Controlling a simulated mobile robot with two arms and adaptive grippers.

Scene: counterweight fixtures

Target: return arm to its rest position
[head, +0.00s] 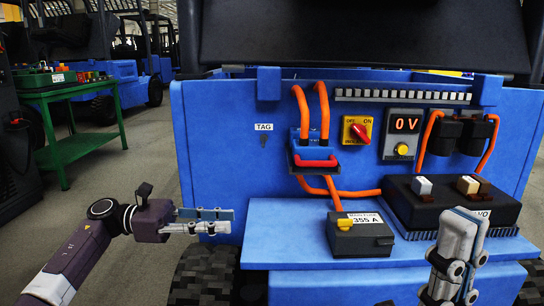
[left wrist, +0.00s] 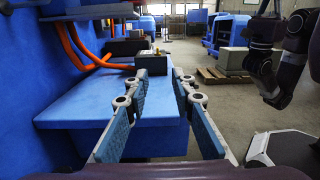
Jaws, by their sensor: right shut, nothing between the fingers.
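My left gripper (head: 205,220) reaches in from the left in the head view, level and pointing right, beside the left edge of the blue truck's step (head: 300,220). In the left wrist view my left gripper (left wrist: 162,76) has its two blue-padded fingers apart with nothing between them, the blue step lying ahead and to the left. My right gripper (head: 462,230) stands at the lower right of the head view, fingers pointing up and together, empty, in front of the black box (head: 440,215).
The blue truck body (head: 225,130) carries a red-handled connector (head: 315,162), orange cables, a red-yellow switch (head: 357,130), a display (head: 405,124) and a fuse box (head: 360,240). A green table (head: 85,135) stands back left. Open floor (head: 130,160) lies left of the truck.

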